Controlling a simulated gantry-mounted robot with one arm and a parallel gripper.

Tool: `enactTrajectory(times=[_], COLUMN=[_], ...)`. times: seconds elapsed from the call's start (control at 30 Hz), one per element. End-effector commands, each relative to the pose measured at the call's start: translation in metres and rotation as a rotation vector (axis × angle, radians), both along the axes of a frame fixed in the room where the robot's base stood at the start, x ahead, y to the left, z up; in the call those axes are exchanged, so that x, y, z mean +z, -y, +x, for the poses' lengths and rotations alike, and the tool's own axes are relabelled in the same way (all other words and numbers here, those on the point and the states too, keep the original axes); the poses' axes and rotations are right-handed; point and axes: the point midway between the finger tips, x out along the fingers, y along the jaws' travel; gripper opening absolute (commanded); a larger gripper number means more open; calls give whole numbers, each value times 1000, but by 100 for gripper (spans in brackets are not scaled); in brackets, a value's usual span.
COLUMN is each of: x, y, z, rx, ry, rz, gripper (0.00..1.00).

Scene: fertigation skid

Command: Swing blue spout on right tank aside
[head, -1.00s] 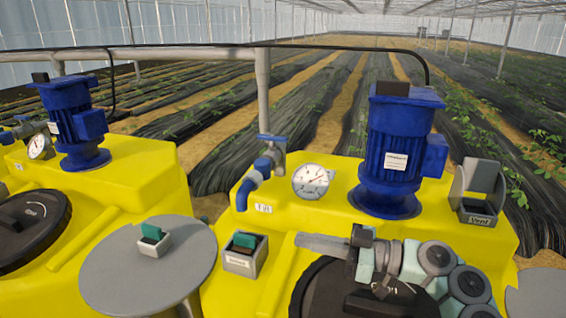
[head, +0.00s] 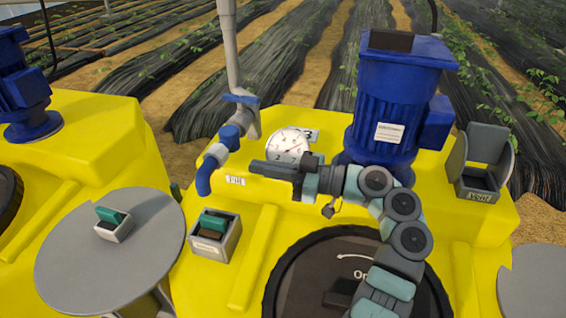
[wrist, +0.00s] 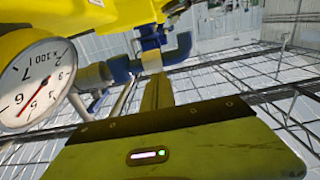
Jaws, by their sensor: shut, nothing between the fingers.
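The blue spout (head: 207,168) curves down from the pipe valve at the left back of the right yellow tank (head: 262,195). Its open end points down, above the tank's left edge. In the wrist view the blue elbow (wrist: 180,50) shows just beyond the fingertips. My gripper (head: 256,167) is shut and empty, level, pointing left at the spout from its right side. A gap shows between the fingertips and the spout in the head view. In the wrist view my gripper (wrist: 155,85) overlaps the elbow's lower part, so contact is unclear there.
A round gauge (head: 288,146) stands close behind my gripper. A blue motor (head: 400,95) stands behind my arm. A black lid (head: 300,285) lies in front. A small box with a green part (head: 215,235) and a grey round table (head: 70,250) are at left.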

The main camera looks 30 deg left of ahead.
Motion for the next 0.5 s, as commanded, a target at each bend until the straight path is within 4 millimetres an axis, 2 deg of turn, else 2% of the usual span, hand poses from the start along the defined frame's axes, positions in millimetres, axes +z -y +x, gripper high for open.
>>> enactTrajectory(times=[0.03,0.2,0.3,0.5], x=[3,4,4,1], y=[-13,-40,-51,-60], z=[-5,-13,-16,-18], rx=[6,4,3,1], ry=[-3,1,1,1], rz=[-2,-1,1,0], gripper=[0,0,0,0])
